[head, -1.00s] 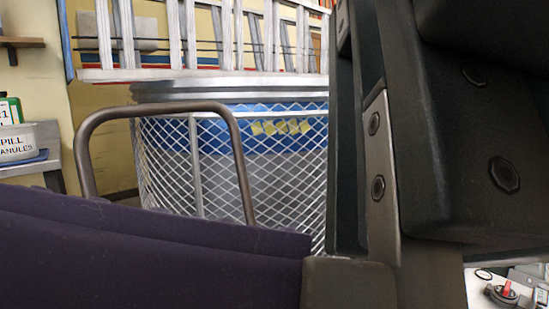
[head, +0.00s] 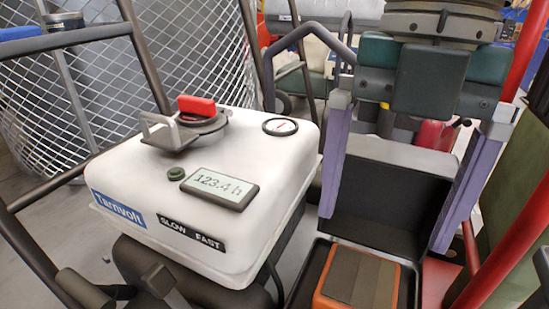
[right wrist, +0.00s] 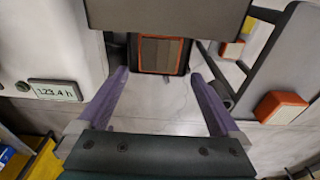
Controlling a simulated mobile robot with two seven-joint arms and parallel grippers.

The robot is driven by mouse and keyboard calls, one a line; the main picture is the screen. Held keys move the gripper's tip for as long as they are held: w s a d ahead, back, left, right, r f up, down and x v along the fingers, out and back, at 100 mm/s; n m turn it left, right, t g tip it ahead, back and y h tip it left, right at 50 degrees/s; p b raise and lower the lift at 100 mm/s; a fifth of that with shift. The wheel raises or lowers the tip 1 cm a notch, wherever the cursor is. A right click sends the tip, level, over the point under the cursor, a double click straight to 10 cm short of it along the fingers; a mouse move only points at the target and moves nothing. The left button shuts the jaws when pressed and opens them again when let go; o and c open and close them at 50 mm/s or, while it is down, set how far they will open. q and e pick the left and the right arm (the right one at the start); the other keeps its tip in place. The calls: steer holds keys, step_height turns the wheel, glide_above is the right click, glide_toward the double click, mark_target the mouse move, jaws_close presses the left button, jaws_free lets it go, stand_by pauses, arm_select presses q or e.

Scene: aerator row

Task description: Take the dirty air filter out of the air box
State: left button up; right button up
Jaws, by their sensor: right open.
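The air filter (head: 360,279) has an orange frame and a grey-brown ribbed face. It sits in the black air box (head: 304,284) at the bottom of the head view. A black panel (head: 385,190), seemingly the raised lid, stands behind it. The filter also shows in the right wrist view (right wrist: 162,54), top centre. My right gripper (head: 385,228) has two purple fingers spread wide, with nothing between them. Its tips look short of the filter in the right wrist view (right wrist: 161,72). My left gripper is not in view.
A white tank (head: 150,215) with a red-handled cap and an hour display stands left of the air box. Red bars (head: 505,240) run close on the right. Dark frame tubes (head: 145,55) and a wire mesh (head: 40,120) are at the left.

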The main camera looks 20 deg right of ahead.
mark_target(360, 279)
step_height(360, 279, down, 5)
steer(key=b, duration=0.3)
steer(key=shift+s+a+f, duration=0.1)
steer(key=shift+s+a, duration=0.05)
steer(key=f+b, duration=0.4)
steer(key=shift+a+f, duration=0.2)
steer(key=shift+f, duration=0.1)
steer(key=shift+s+r, duration=0.1)
steer(key=c, duration=1)
steer(key=shift+r, duration=0.15)
